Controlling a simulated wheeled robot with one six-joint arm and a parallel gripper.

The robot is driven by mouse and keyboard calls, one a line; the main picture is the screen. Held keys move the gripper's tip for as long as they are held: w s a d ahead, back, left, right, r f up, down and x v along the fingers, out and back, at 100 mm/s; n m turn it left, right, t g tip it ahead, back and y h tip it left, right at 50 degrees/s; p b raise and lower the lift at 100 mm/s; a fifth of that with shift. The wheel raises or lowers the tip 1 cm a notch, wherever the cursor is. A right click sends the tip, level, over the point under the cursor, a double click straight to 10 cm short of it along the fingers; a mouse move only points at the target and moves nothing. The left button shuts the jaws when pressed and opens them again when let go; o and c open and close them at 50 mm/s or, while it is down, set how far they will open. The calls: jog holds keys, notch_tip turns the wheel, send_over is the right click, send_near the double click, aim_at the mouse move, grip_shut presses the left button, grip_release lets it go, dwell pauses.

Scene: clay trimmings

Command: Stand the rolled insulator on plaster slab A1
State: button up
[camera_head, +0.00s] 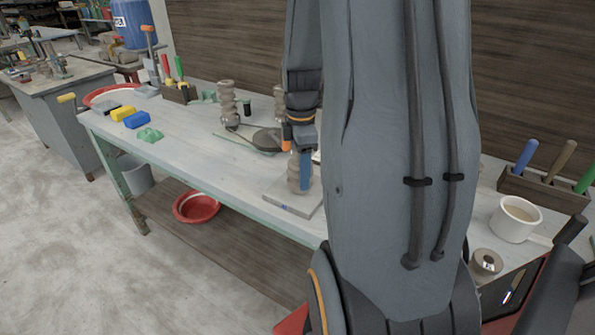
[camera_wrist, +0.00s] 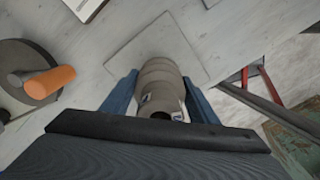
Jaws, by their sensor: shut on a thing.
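My gripper (camera_head: 300,170) is shut on a grey-brown ribbed insulator (camera_head: 293,172), with one blue finger on each side. The insulator is upright over a thin grey plaster slab (camera_head: 283,201) at the bench's front edge. The slab has a small blue mark, too small to read. Its far right part is hidden by my arm. In the wrist view the insulator (camera_wrist: 160,80) is between the fingers (camera_wrist: 160,98), and the slab (camera_wrist: 165,38) is beyond it. I cannot tell whether the insulator's base touches the slab.
Two similar ribbed pieces stand farther back on the bench (camera_head: 185,140), one (camera_head: 228,108) left of the other (camera_head: 279,97). A dark round disc (camera_head: 266,140) lies behind the slab. A white mug (camera_head: 515,220) and a tool rack (camera_head: 540,190) are at right.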

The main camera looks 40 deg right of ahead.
jog(key=shift+f, duration=0.15)
jog(key=o, duration=1.5)
notch_tip(320, 180, up, 12)
jog(key=shift+f+b, duration=0.1)
jog(key=shift+b, duration=0.7)
jog(key=shift+a, duration=0.4)
jog(key=s+a+f+m, duration=0.2)
jog(key=a+f+m, duration=0.2)
jog(key=a, duration=0.3)
jog(key=s+a+f+m, duration=0.2)
jog(key=a+f+m, duration=0.2)
jog(key=a, duration=0.3)
jog(key=s+a+f+m, duration=0.2)
jog(key=a+f+m, duration=0.1)
jog(key=a, duration=0.4)
jog(key=shift+s+a+f+m+t, duration=0.15)
jog(key=shift+f+m+t, duration=0.2)
jog(key=shift+m, duration=0.55)
